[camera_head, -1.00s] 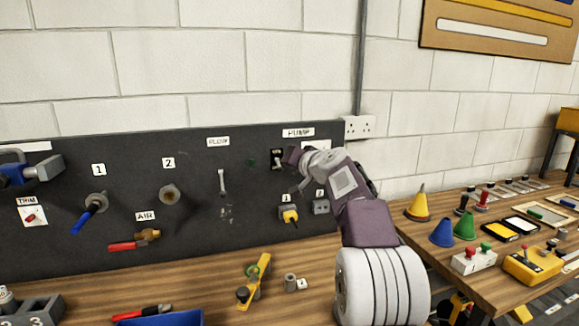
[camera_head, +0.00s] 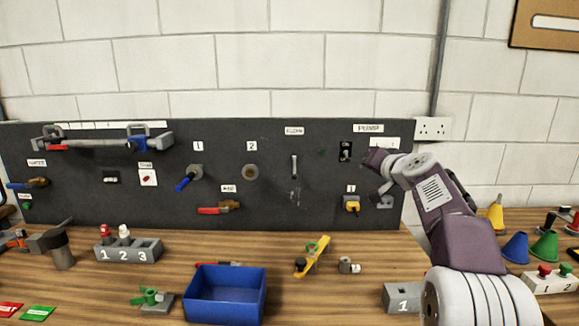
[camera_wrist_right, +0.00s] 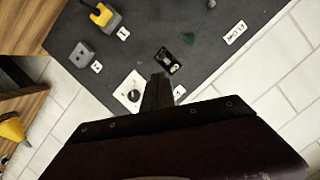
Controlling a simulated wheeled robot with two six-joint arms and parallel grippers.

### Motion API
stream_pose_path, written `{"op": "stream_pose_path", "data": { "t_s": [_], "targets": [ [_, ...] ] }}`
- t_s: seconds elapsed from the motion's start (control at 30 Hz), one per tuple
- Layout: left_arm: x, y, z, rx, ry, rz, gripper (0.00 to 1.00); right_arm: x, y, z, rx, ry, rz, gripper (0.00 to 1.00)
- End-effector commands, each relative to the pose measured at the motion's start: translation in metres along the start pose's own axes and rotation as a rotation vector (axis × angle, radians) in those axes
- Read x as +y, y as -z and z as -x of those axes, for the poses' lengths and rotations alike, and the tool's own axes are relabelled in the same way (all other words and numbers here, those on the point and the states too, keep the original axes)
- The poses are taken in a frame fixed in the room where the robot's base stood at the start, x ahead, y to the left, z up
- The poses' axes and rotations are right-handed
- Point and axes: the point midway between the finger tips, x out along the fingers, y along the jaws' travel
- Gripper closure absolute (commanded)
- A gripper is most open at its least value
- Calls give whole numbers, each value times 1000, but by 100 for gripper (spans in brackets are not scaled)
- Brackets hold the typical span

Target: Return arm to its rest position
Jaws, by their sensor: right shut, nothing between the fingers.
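My right arm comes in from the lower right in the head view. Its gripper (camera_head: 368,160) is shut and empty in front of the right end of the dark panel (camera_head: 110,215). It is just right of the black PUMP switch (camera_head: 345,151), with a small gap in the picture. In the right wrist view the closed fingers (camera_wrist_right: 158,90) point at the panel between the switch (camera_wrist_right: 167,62) and a white plate with a black knob (camera_wrist_right: 132,93). I cannot tell whether they touch the panel. My left gripper is not in view.
The panel carries a yellow plug (camera_head: 352,204), a blue-handled valve (camera_head: 188,178) and a red-handled valve (camera_head: 220,208). On the bench below stand a blue bin (camera_head: 225,300), a yellow tool (camera_head: 312,258) and a grey block marked 1 (camera_head: 402,297). Cones (camera_head: 545,246) stand at the right.

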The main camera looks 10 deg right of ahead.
Motion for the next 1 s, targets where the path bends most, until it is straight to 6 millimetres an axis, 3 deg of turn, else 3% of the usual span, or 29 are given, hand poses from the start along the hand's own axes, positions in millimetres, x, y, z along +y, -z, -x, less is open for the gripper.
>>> {"op": "stream_pose_path", "data": {
  "t_s": [0.07,0.17,0.23,0.37,0.47,0.57,0.6,0.7,0.8,0.9,1.0],
  "targets": [
    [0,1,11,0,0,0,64,-21,3,1,-11,24,8,100],
    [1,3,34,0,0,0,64,-72,2,8,-44,84,27,100],
    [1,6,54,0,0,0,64,-99,-35,11,-151,97,51,100],
    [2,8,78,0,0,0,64,-104,-128,27,-380,53,141,100],
    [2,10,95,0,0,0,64,-90,-203,58,-569,-1,226,100],
    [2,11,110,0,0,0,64,-60,-275,106,-769,-67,330,100],
    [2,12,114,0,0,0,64,-43,-301,129,-847,-96,372,100],
    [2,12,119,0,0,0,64,0,-351,185,-1014,-165,467,100],
    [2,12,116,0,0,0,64,41,-382,228,-1131,-229,525,100],
    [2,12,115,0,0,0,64,66,-397,257,-1203,-272,560,100],
    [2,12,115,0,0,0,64,75,-399,264,-1217,-299,575,100]
  ]
}}
